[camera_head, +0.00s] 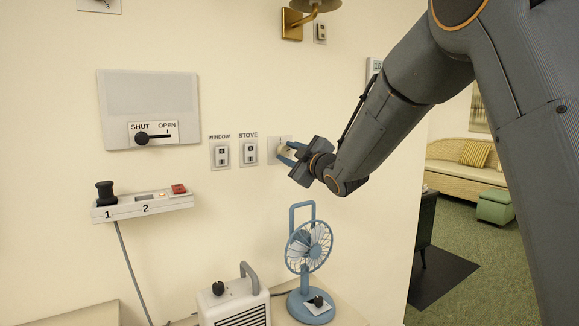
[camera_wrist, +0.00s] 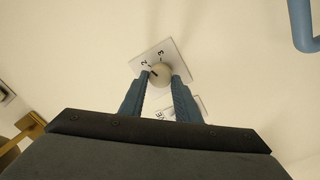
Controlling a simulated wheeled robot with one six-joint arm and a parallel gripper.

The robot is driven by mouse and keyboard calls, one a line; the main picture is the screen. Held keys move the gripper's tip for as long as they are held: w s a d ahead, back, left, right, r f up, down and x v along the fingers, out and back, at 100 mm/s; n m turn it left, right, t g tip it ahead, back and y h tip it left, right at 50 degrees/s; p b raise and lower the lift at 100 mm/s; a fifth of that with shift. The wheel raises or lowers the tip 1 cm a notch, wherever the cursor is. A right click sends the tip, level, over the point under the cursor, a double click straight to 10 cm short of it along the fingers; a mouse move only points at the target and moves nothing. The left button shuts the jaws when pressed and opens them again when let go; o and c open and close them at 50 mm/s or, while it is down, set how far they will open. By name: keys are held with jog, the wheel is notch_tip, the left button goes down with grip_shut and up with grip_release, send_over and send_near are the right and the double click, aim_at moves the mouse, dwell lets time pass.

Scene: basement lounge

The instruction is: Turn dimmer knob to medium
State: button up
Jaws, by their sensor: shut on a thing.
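The dimmer knob (camera_wrist: 161,74) is a pale round knob on a white wall plate with printed numbers, 2 and 3 among them. In the wrist view my gripper (camera_wrist: 161,80) has one blue finger on each side of the knob, shut on it. A dark pointer mark on the knob sits near the 2. In the head view my gripper (camera_head: 287,153) reaches the wall plate (camera_head: 273,150) from the right and covers most of the knob.
WINDOW (camera_head: 220,154) and STOVE (camera_head: 249,152) switches are left of the plate. A blue fan (camera_head: 309,247) and a white heater (camera_head: 233,302) stand below. A shelf (camera_head: 143,206) with controls and a SHUT/OPEN vent panel (camera_head: 148,94) are farther left. A wall lamp (camera_head: 292,24) is above.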

jog(key=shift+f+n+b, duration=0.1)
jog(key=shift+n+b, duration=1.1)
jog(key=shift+b, duration=0.1)
jog(key=o, duration=1)
jog(key=shift+o, duration=0.2)
jog(key=shift+d, duration=0.1)
jog(key=b+v, duration=0.1)
jog(key=v, duration=0.6)
jog(key=shift+s+d, duration=0.2)
jog(key=shift+s, duration=0.15)
